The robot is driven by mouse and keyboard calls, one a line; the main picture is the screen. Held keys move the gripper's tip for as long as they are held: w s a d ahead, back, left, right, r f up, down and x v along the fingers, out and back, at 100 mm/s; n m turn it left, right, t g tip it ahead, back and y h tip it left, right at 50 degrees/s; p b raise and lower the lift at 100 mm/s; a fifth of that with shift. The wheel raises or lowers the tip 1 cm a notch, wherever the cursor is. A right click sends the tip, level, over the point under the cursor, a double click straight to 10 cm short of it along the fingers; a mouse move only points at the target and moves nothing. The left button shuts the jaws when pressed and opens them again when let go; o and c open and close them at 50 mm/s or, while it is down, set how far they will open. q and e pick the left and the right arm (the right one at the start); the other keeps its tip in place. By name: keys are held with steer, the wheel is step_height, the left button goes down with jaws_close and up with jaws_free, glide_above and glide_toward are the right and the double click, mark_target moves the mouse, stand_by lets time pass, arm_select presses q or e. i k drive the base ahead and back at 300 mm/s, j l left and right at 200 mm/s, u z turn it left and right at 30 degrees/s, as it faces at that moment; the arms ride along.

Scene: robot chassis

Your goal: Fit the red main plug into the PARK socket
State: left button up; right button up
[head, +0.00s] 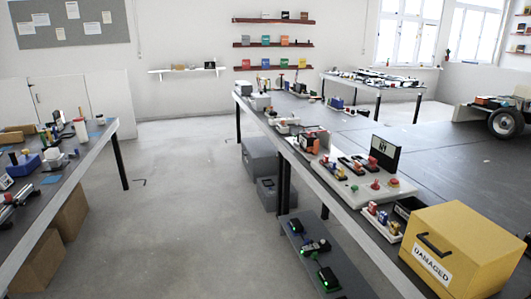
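Neither of my grippers shows in the head view. On the long bench at the right, a pale board (352,190) carries several small parts with red and dark pieces. A black sign (384,153) with white marks stands upright at its back edge. A white tray (366,224) in front of the board holds small red, blue and yellow pieces. I cannot tell which red piece is the main plug. No PARK label is readable at this size, so I cannot pick out that socket.
A yellow box (465,242) marked DAMAGED stands at the near right. A lower shelf (309,257) holds dark devices with green lights. A cluttered bench (62,181) stands at the left. The grey floor (185,200) between the benches is clear.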

mark_target(387, 153)
steer(key=i+j, duration=0.1)
steer(key=i, duration=1.65)
steer(key=z, duration=0.05)
